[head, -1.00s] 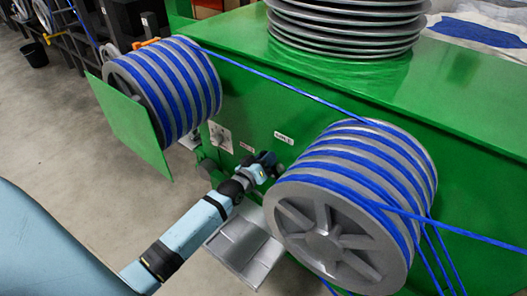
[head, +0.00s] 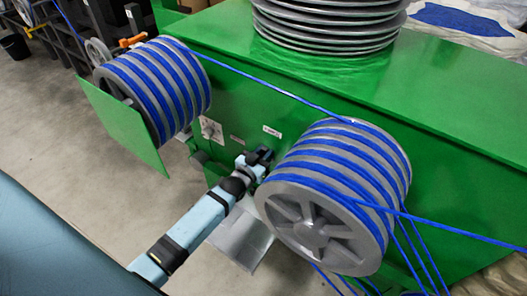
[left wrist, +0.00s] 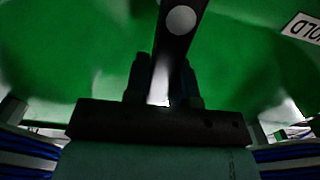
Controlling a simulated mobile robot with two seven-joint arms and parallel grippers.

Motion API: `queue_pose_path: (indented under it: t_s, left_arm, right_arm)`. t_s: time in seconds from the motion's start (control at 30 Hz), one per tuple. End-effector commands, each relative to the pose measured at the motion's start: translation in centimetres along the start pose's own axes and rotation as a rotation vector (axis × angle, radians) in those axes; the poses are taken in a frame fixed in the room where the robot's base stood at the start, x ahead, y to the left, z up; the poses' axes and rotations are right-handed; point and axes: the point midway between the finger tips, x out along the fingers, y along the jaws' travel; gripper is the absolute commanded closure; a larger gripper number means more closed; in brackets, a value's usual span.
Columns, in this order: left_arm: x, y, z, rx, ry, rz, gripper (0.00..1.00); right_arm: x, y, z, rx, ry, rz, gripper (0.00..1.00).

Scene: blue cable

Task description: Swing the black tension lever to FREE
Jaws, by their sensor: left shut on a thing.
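The black tension lever (left wrist: 178,30) runs down from the top of the left wrist view, with a pale round spot on it. Its lower part sits between the two dark fingers of my left gripper (left wrist: 165,85), which is shut on it. In the head view my left gripper (head: 259,157) is against the green machine's front, just left of the near reel; the lever cannot be made out clearly there. A white label (left wrist: 303,27) reading HOLD, upside down and partly cut off, is right of the lever. My right gripper is not in view.
The near grey reel (head: 322,232) wound with blue cable stands close to the right of my left gripper. A second reel (head: 150,85) and a green plate (head: 120,123) are at the left. A grey metal tray (head: 240,240) lies below my forearm. Cable stretches between the reels.

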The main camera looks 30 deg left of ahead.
Motion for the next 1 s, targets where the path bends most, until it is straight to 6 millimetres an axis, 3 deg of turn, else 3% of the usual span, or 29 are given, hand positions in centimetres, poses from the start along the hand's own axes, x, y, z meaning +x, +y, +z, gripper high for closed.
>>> queue_pose_path:
  t_s: [0.4, 0.43, 0.5, 0.53, 0.83, 1.0]
  left_arm:
    - [0.0, 0.1, 0.1, 0.013, 0.0, 0.001, 1.0]
    - [0.0, 0.1, 0.1, 0.013, 0.0, 0.001, 0.7]
    - [0.0, 0.1, 0.1, 0.012, 0.0, 0.001, 0.54]
    - [0.0, 0.1, 0.1, 0.012, 0.0, 0.001, 0.51]
    - [-0.2, 0.1, 0.1, 0.009, -0.001, 0.001, 0.51]
    - [-2.1, 0.0, 0.1, 0.009, -0.003, 0.0, 0.51]
  right_arm:
    - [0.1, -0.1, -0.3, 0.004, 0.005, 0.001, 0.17]
    - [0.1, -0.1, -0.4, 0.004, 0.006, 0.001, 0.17]
    - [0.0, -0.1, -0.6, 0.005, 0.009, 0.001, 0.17]
    - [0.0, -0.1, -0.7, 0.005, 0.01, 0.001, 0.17]
    - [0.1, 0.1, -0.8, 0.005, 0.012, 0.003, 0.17]
    - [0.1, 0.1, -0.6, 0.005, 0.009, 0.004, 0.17]
